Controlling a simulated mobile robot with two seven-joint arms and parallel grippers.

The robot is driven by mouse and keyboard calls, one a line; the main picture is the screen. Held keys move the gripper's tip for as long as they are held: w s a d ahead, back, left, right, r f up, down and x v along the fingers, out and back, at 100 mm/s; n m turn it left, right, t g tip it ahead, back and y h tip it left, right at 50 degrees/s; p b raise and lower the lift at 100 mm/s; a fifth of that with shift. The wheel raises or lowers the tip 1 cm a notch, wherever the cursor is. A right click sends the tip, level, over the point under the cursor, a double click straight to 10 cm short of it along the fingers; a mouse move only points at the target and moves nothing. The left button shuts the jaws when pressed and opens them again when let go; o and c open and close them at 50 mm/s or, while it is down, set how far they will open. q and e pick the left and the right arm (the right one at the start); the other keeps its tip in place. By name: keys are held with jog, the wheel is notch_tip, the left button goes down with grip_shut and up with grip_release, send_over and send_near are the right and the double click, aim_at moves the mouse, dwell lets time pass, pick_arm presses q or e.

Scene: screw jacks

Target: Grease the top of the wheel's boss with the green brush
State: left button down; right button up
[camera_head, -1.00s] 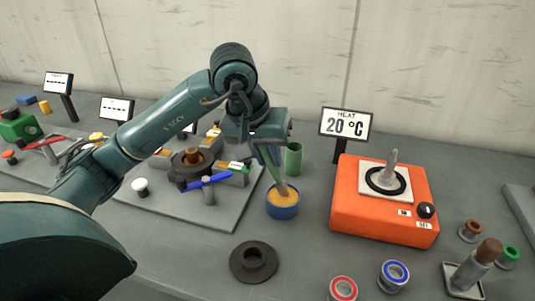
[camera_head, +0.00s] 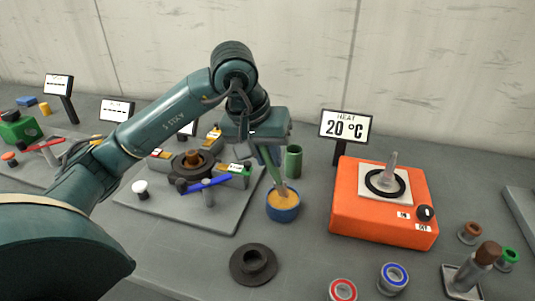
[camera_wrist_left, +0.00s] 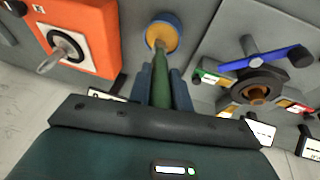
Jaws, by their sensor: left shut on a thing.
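My left gripper (camera_head: 268,160) is shut on the green brush (camera_head: 273,172), which points down at a slight tilt. The brush (camera_wrist_left: 160,80) also shows between the fingers in the left wrist view. Its bristle end is in or at the yellow-orange grease of the blue pot (camera_head: 283,213); how deep I cannot tell. A dark round wheel with a raised central boss (camera_head: 254,258) lies flat on the bench, in front of the pot and to its left. No grease is visible on the boss. My right gripper is in neither view.
A green cup (camera_head: 293,162) stands just behind the pot. An orange heater (camera_head: 385,220) reading 20 °C is to the right. A grey plate (camera_head: 215,219) with a hub and blue-handled lever is left. Red (camera_head: 342,289) and blue (camera_head: 394,276) ringed parts stand in front.

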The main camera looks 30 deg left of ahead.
pick_arm(q)
jog(key=shift+r+p, duration=1.7)
jog(key=shift+r, duration=1.4)
